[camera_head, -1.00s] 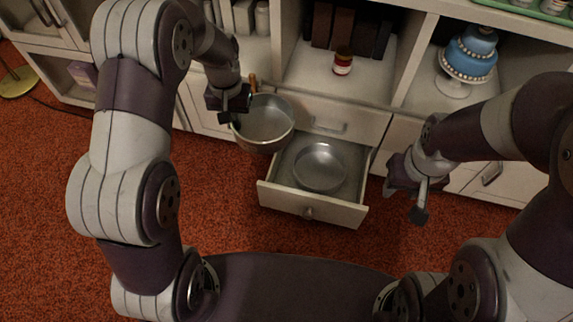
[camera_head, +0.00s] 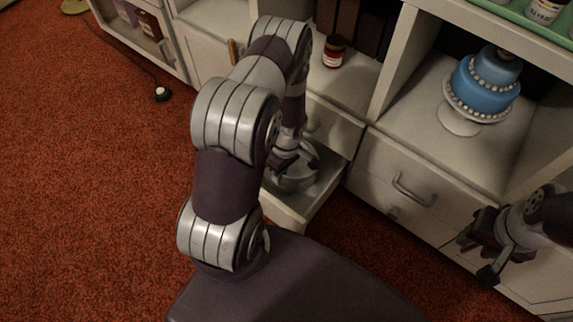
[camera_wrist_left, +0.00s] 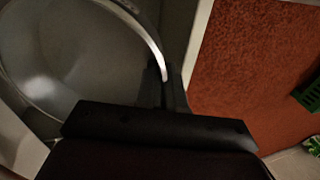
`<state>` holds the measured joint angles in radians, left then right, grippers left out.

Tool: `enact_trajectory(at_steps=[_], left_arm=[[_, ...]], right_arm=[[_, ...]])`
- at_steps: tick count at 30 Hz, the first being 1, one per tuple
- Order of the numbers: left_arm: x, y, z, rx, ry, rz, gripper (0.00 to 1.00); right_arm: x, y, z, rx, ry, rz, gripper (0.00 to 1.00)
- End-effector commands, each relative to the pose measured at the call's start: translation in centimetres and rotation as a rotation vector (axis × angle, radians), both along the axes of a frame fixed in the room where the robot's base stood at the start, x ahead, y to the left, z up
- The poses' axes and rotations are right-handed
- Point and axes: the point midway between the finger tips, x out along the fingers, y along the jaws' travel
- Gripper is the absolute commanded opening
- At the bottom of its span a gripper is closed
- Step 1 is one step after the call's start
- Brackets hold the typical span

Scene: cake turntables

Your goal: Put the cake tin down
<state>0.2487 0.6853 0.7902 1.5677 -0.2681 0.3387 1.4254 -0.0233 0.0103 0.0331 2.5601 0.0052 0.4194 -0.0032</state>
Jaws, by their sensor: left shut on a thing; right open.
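The cake tin (camera_head: 296,181) is a round, shiny metal pan, low at the open drawer (camera_head: 325,195) and partly hidden by my left arm. My left gripper (camera_head: 283,160) is shut on its rim. In the left wrist view the fingers (camera_wrist_left: 164,86) pinch the curved rim of the tin (camera_wrist_left: 150,38). I cannot tell whether the tin touches the drawer floor or the other tin seen there earlier. My right gripper (camera_head: 477,258) is open and empty, in front of the cabinet at the right.
The white cabinet (camera_head: 375,185) has shelves above the drawer. A blue tiered cake (camera_head: 484,88) on a white stand and a red-labelled jar (camera_head: 333,52) stand on them. Red carpet (camera_head: 90,200) is clear at the left. A green crate (camera_wrist_left: 309,93) shows in the left wrist view.

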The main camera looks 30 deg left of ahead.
Motion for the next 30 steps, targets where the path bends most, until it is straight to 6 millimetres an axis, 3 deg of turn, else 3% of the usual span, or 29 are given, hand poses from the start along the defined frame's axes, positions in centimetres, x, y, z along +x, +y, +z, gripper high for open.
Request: enact_trajectory(at_steps=[1, 3, 9, 12, 18, 30], left_arm=[[1.3, 1.1, -2.2, 0.002, -0.003, 0.005, 0.00], [2.8, 2.3, -3.4, 0.001, -0.003, 0.003, 0.00], [5.6, 4.6, -4.8, 0.000, -0.001, -0.002, 0.00], [5.9, 4.8, -5.4, -0.001, -0.001, -0.002, 0.00], [5.9, 4.8, -9.0, -0.001, 0.000, -0.004, 0.00], [5.9, 4.8, -9.1, 0.000, -0.001, -0.004, 0.00]], right_arm=[[0.0, 0.0, -2.2, 0.000, 0.001, 0.000, 0.43], [0.0, 0.0, -3.5, 0.000, 0.001, 0.000, 0.43], [0.0, 0.0, -5.2, 0.000, 0.001, 0.000, 0.43], [0.0, 0.0, -5.8, 0.000, 0.000, 0.000, 0.43], [0.0, 0.0, -8.7, 0.000, 0.001, 0.000, 0.43], [0.0, 0.0, -8.5, 0.000, 0.000, 0.000, 0.43]])
